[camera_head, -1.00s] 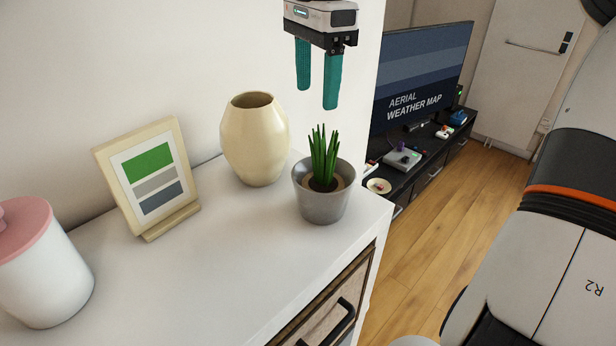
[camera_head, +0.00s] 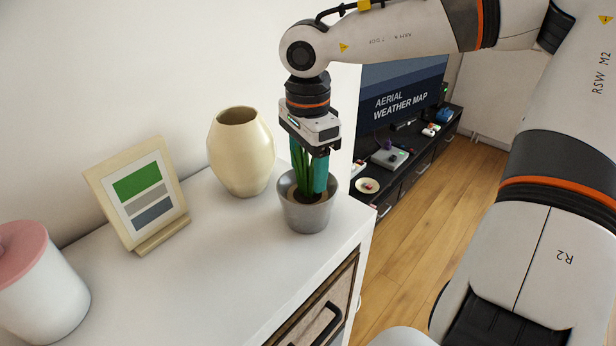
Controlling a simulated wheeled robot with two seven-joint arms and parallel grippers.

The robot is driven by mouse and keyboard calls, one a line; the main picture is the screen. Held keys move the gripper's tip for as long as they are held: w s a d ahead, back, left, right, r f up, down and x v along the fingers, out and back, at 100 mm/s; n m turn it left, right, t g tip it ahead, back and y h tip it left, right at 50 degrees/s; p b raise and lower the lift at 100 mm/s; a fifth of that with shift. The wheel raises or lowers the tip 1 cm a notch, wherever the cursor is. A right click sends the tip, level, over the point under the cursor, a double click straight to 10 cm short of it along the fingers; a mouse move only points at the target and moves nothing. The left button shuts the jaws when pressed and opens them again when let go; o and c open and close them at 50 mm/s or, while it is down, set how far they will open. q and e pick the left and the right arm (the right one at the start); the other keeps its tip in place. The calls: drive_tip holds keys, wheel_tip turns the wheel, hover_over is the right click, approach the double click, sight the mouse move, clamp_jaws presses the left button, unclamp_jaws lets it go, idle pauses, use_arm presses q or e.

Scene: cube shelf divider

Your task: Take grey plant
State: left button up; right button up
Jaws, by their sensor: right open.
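The grey plant (camera_head: 306,214) is a grey metal-looking pot with upright green spiky leaves. It stands upright on the white cabinet top near its right end. My right gripper (camera_head: 309,180) points straight down over the plant, its teal fingers apart on either side of the leaves. The fingertips are down near the pot's rim; whether they touch the pot or leaves cannot be told. The gripper body hides the leaf tips. My left gripper is not in view.
A cream vase (camera_head: 241,152) stands close behind and left of the plant. A picture frame (camera_head: 144,195) and a white jar with a pink lid (camera_head: 40,285) stand further left. The cabinet top (camera_head: 215,265) is clear in front. A TV (camera_head: 400,95) stands beyond on a black bench.

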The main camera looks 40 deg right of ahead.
clamp_jaws()
idle(0.3)
